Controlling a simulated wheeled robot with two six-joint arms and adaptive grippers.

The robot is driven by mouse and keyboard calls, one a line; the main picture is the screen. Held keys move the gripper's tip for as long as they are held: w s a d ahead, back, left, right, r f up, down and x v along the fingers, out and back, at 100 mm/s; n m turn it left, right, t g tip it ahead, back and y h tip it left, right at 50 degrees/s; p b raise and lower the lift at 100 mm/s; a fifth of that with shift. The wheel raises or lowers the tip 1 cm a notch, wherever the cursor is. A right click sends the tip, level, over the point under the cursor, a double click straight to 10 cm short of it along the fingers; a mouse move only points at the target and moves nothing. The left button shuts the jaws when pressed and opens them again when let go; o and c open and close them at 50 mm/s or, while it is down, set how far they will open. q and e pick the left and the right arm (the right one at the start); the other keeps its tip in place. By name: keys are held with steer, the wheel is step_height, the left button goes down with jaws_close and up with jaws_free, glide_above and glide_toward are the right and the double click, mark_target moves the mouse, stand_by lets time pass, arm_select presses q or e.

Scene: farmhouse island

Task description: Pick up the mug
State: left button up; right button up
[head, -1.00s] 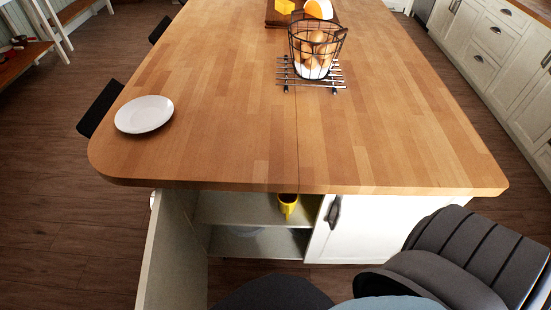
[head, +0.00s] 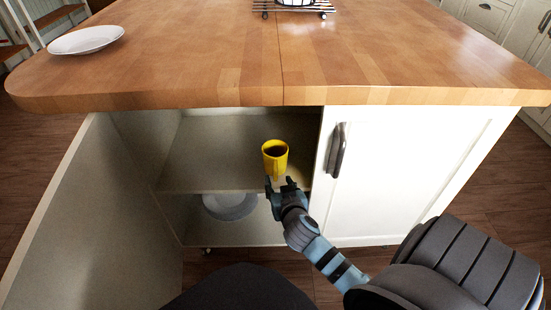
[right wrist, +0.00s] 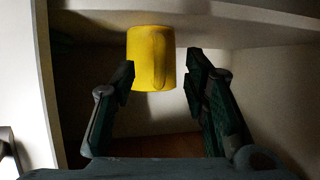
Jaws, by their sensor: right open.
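The yellow mug (head: 275,158) stands upright on the upper shelf of the open cabinet under the island, near the shelf's right side. In the right wrist view the mug (right wrist: 152,58) shows ahead between the two fingers of the open gripper (right wrist: 160,80). The fingers stand apart on either side, and I cannot tell whether they touch it. My left gripper is not in view.
The shelf (head: 205,165) is otherwise clear. A white round dish (head: 230,205) sits on the lower level. The open door (head: 65,220) bounds the left, the closed door (head: 400,165) the right. The wooden countertop (head: 200,70) overhangs above, with a white plate (head: 86,40).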

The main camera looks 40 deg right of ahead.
mark_target(276, 179)
steer(key=b+x, duration=0.2)
steer(key=x, duration=0.3)
steer(key=shift+d+f+b, duration=0.15)
steer(key=shift+f+b, duration=0.05)
steer(key=shift+b, duration=0.2)
steer(key=shift+w+d, duration=0.15)
steer(key=shift+w, duration=0.1)
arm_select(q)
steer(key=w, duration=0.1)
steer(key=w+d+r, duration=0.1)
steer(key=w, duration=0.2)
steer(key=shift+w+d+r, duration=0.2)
arm_select(e)
jaws_close()
